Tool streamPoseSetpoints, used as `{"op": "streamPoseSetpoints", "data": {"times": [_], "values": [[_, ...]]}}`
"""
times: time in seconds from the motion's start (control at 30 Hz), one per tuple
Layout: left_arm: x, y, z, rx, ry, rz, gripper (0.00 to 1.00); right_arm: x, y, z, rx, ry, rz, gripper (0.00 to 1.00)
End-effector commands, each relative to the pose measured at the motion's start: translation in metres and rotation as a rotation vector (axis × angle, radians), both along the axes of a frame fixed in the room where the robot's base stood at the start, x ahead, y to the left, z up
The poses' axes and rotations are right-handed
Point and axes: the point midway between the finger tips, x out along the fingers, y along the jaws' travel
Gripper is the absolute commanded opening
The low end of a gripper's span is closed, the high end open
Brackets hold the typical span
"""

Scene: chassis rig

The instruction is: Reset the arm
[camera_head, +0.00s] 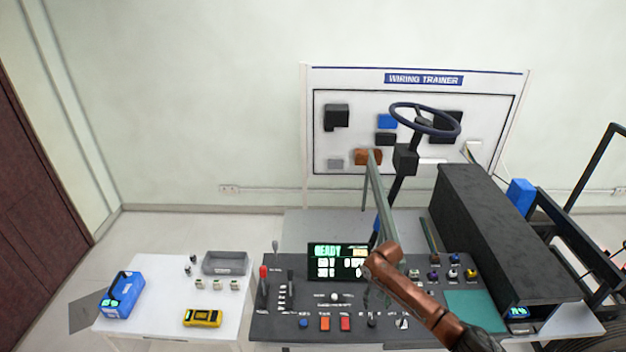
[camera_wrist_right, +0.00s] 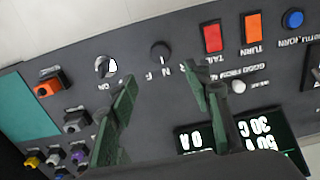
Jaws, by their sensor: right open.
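My right arm (camera_head: 420,300) is copper-coloured and reaches in from the lower right over the dark control panel (camera_head: 285,322). Its gripper (camera_head: 377,292) is over the panel's middle, just right of the lit READY display (camera_head: 325,262), and is partly hidden by the arm. In the right wrist view, the two dark green fingers of the gripper (camera_wrist_right: 162,92) are spread apart with nothing between them. A black rotary selector (camera_wrist_right: 160,52) shows beyond the gap, and a key-like switch (camera_wrist_right: 106,67) lies near the left finger. I cannot tell whether the fingers touch the panel. My left gripper is not in view.
A steering wheel (camera_head: 425,119) on a column rises behind the panel. A long black box (camera_head: 500,230) stands at the right. The white table (camera_head: 165,312) at left holds a blue case (camera_head: 122,296), a yellow meter (camera_head: 202,317) and a grey tray (camera_head: 226,263).

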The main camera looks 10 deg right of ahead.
Motion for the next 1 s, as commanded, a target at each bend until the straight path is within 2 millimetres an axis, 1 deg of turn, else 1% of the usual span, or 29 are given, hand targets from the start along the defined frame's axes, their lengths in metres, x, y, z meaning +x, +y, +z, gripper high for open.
{"op": "streamPoseSetpoints", "data": {"times": [0.07, 0.17, 0.27, 0.3, 0.37, 0.4, 0.47, 0.5, 0.57, 0.6, 0.67, 0.7, 0.8, 1.0], "values": [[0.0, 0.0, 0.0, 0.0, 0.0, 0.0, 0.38, -0.005, 0.005, -0.006, 0.005, 0.002, 0.015, 0.45], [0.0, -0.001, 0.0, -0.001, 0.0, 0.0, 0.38, -0.023, 0.023, -0.026, 0.017, 0.004, 0.071, 0.45], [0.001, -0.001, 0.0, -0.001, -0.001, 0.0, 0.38, -0.056, 0.054, -0.055, 0.046, -0.008, 0.165, 0.45], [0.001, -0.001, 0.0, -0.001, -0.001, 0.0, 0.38, -0.072, 0.066, -0.065, 0.058, -0.019, 0.205, 0.45], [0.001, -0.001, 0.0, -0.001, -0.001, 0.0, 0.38, -0.096, 0.085, -0.078, 0.079, -0.041, 0.26, 0.45], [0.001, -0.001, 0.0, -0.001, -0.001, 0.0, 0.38, -0.112, 0.095, -0.084, 0.091, -0.059, 0.29, 0.45], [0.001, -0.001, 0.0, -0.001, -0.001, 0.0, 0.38, -0.135, 0.108, -0.089, 0.105, -0.09, 0.328, 0.45], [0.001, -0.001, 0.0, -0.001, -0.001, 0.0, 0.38, -0.15, 0.114, -0.091, 0.115, -0.111, 0.347, 0.45], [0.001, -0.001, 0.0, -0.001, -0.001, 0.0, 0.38, -0.173, 0.121, -0.091, 0.121, -0.144, 0.365, 0.45], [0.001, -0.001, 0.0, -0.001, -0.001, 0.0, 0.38, -0.188, 0.123, -0.09, 0.123, -0.166, 0.372, 0.45], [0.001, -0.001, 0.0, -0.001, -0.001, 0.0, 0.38, -0.21, 0.122, -0.085, 0.119, -0.201, 0.377, 0.45], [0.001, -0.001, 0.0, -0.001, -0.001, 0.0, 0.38, -0.225, 0.119, -0.082, 0.111, -0.221, 0.374, 0.45], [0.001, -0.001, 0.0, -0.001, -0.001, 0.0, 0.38, -0.255, 0.108, -0.07, 0.082, -0.262, 0.36, 0.45], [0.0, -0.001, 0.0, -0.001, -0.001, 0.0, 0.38, -0.299, 0.081, -0.048, 0.017, -0.302, 0.324, 0.45]]}}
